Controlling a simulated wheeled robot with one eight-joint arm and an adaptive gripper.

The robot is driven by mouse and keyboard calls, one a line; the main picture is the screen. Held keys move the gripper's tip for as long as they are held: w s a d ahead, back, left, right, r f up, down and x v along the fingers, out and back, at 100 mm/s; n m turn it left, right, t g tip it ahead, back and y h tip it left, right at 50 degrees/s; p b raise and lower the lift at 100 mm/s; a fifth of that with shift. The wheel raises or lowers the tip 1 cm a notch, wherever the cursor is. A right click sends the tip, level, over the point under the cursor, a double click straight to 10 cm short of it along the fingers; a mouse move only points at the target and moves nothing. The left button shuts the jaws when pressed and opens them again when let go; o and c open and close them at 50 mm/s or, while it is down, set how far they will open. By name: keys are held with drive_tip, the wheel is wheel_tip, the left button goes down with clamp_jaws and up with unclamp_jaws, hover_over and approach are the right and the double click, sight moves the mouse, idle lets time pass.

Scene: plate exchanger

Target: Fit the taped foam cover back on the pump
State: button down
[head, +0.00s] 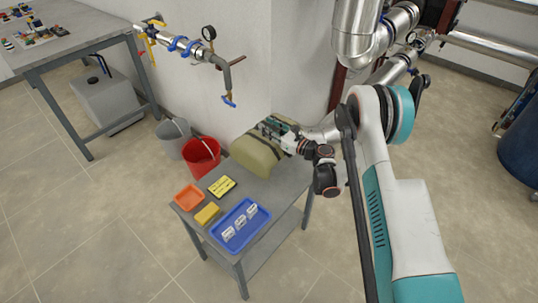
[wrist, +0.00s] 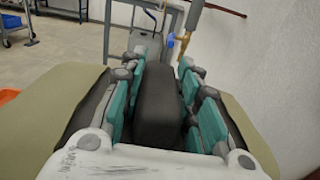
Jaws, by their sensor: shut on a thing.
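The foam cover (head: 255,153) is a rounded olive-tan block with dark tape bands, at the back of the small grey table in the head view. Its tan sides (wrist: 52,105) show on both sides of my gripper in the wrist view. My gripper (head: 272,128) is over the top of the cover. In the wrist view its teal-padded fingers (wrist: 158,75) are closed on a dark raised strip (wrist: 158,110) on top of the cover. I cannot tell whether the cover touches the table. I cannot make out the pump in either view.
The grey table (head: 272,235) holds an orange tray (head: 188,197), a yellow sponge (head: 207,213), a yellow label (head: 222,186) and a blue tray (head: 258,222) with several white pieces. A red bucket (head: 203,157) and grey bucket (head: 172,140) stand left. Wall pipes with a gauge (head: 208,33) hang above.

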wheel_tip(320, 180, down, 12)
drive_tip(key=b, duration=0.3)
drive_tip(key=shift+b, duration=0.35)
drive_tip(key=c, duration=1.2)
unclamp_jaws()
drive_tip(key=shift+r, duration=0.15)
drive_tip(key=shift+d, duration=0.1)
